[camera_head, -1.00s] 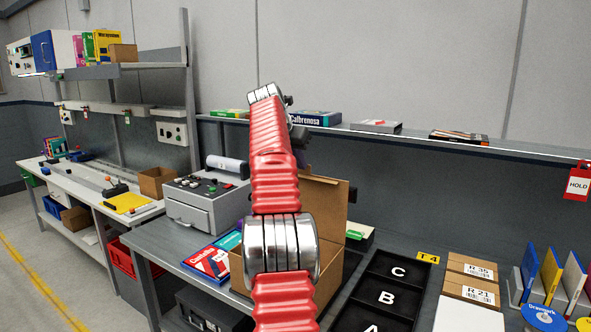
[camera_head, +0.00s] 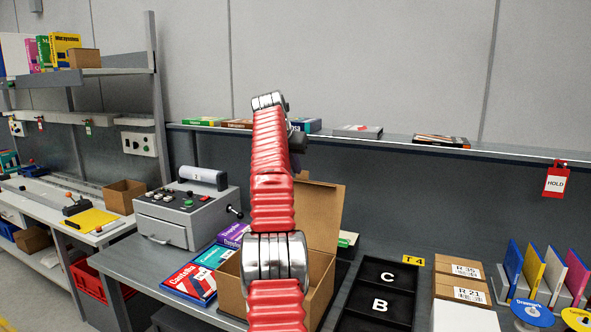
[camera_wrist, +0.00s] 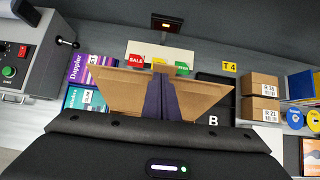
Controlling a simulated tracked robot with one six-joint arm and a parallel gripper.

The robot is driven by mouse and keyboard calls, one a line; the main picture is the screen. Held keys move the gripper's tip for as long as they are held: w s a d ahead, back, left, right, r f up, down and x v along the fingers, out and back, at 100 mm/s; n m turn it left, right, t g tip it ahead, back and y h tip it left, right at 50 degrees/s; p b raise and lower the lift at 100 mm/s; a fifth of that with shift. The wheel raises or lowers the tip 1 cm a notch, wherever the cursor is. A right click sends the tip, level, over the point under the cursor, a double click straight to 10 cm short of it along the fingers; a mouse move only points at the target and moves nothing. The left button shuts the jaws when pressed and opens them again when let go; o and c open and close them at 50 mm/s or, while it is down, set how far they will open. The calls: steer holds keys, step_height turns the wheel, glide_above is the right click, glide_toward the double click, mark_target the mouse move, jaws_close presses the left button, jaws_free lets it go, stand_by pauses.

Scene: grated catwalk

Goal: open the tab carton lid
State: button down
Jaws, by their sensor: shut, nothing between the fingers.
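The brown tab carton (camera_head: 318,281) stands on the grey bench, partly hidden behind my red arm. Its lid (camera_head: 325,212) stands raised at the back of the box in the head view. In the wrist view, brown cardboard panels (camera_wrist: 201,97) show on both sides of my fingers; their middle is hidden. My gripper (camera_wrist: 161,76) is shut and empty, its dark purple fingers in front of the cardboard. I cannot tell whether they touch it. The head view does not clearly show the fingers.
A grey control box (camera_head: 186,214) and flat packs (camera_head: 190,283) stand left of the carton. A black lettered tray (camera_head: 381,302), small cartons (camera_head: 459,268) and upright folders (camera_head: 540,270) lie to the right. A shelf (camera_head: 370,140) runs behind.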

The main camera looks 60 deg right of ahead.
steer(key=shift+s+d+r, duration=0.1)
steer(key=shift+s+d, duration=0.3)
steer(key=shift+s, duration=0.25)
